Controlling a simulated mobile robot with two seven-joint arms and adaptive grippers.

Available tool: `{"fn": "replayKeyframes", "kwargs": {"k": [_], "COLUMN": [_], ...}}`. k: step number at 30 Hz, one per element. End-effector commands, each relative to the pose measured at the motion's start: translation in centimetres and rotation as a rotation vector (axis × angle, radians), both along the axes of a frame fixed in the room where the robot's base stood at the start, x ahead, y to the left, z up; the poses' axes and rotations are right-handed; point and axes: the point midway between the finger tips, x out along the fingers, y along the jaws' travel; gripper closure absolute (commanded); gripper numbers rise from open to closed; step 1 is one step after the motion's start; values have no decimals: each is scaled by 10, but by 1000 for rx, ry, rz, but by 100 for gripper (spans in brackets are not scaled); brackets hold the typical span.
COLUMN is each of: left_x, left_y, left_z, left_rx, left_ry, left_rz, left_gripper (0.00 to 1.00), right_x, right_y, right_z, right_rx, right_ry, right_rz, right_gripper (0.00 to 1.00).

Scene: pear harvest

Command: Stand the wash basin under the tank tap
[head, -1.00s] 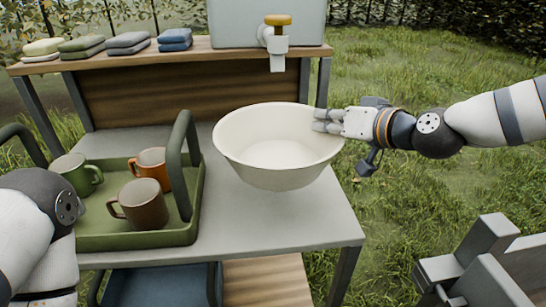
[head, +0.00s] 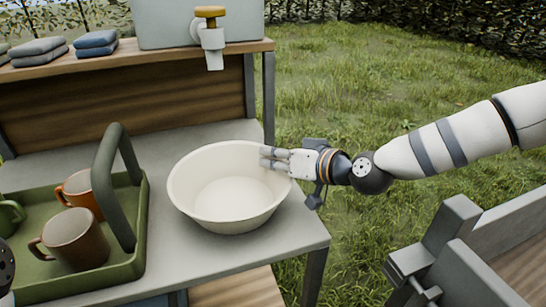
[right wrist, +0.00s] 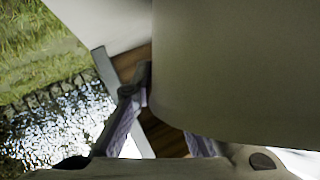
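The white wash basin (head: 228,205) is upright at the right part of the grey lower table (head: 215,262). I cannot tell whether its base touches the tabletop. My right gripper (head: 277,160) is shut on the basin's right rim. In the right wrist view the basin wall (right wrist: 235,70) fills the upper right, with the gripper fingers (right wrist: 165,125) at it. The tank (head: 165,22) stands on the upper shelf; its tap (head: 211,40), with a yellow top, hangs over the shelf's front edge. The basin appears below the spout and a little to its right.
A green tray (head: 125,268) with a tall handle holds mugs, close to the basin's left. Folded cloths (head: 95,42) lie on the shelf. The shelf's post (head: 268,95) stands behind the basin. A grey-framed wooden structure (head: 450,260) is at lower right. Grass lies beyond.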

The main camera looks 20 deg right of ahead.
Motion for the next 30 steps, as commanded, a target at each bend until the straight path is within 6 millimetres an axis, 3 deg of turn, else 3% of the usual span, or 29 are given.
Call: {"fn": "replayKeyframes", "kwargs": {"k": [13,22,30], "left_x": [4,25,41], "left_y": [0,0,0], "left_z": [4,24,40], "left_rx": [0,0,0], "left_ry": [-14,-88,-148], "left_rz": [0,1,1], "left_gripper": [60,60,60], "right_x": [-8,-58,-92], "right_y": [-6,-33,-51], "right_z": [7,34,44], "right_rx": [1,3,2], "right_ry": [-5,-14,-11], "right_rz": [-2,-2,-3], "right_gripper": [73,73,73]}}
